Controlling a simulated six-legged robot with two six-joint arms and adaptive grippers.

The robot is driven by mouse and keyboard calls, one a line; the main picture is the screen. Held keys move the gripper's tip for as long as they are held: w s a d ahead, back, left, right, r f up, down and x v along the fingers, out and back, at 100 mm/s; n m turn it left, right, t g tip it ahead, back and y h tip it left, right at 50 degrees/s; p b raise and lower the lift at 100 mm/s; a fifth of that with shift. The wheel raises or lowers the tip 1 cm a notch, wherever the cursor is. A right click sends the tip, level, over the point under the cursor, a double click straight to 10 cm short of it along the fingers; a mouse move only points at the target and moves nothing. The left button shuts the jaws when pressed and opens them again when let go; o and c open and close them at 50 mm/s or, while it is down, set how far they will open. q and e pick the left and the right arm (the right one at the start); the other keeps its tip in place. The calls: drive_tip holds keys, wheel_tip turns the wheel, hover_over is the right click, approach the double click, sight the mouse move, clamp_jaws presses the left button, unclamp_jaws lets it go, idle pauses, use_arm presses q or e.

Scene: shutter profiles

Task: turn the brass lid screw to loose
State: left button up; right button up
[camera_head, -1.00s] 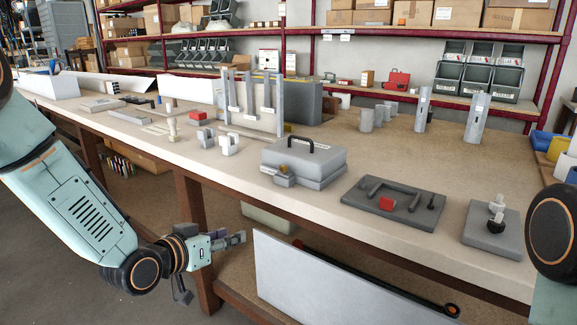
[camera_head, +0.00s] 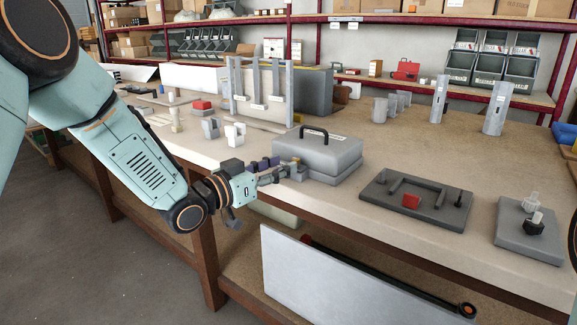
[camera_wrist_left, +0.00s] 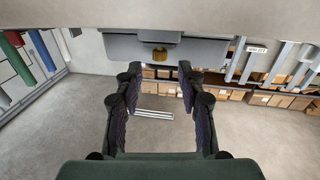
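The grey box (camera_head: 330,154) with a black carry handle (camera_head: 313,132) sits near the front edge of the bench. In the left wrist view the brass lid screw (camera_wrist_left: 160,52) shows at the underside of a grey block, centred ahead of my fingers. In the head view my gripper hides most of the screw area. My left gripper (camera_head: 284,168) is at the box's front left corner. In the left wrist view it is open (camera_wrist_left: 158,72), its dark fingers apart on either side of the screw's line, with nothing between them. My right gripper is not in view.
A dark plate (camera_head: 440,218) with a red block and black bars lies right of the box. A grey plate with a knob (camera_head: 510,243) is further right. White and grey blocks (camera_head: 234,134) and upright profiles (camera_head: 254,85) stand to the left and behind.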

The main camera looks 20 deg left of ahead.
use_arm(q)
drive_tip(key=shift+b+x, duration=0.3)
drive_tip(key=shift+x, duration=1.35)
clamp_jaws()
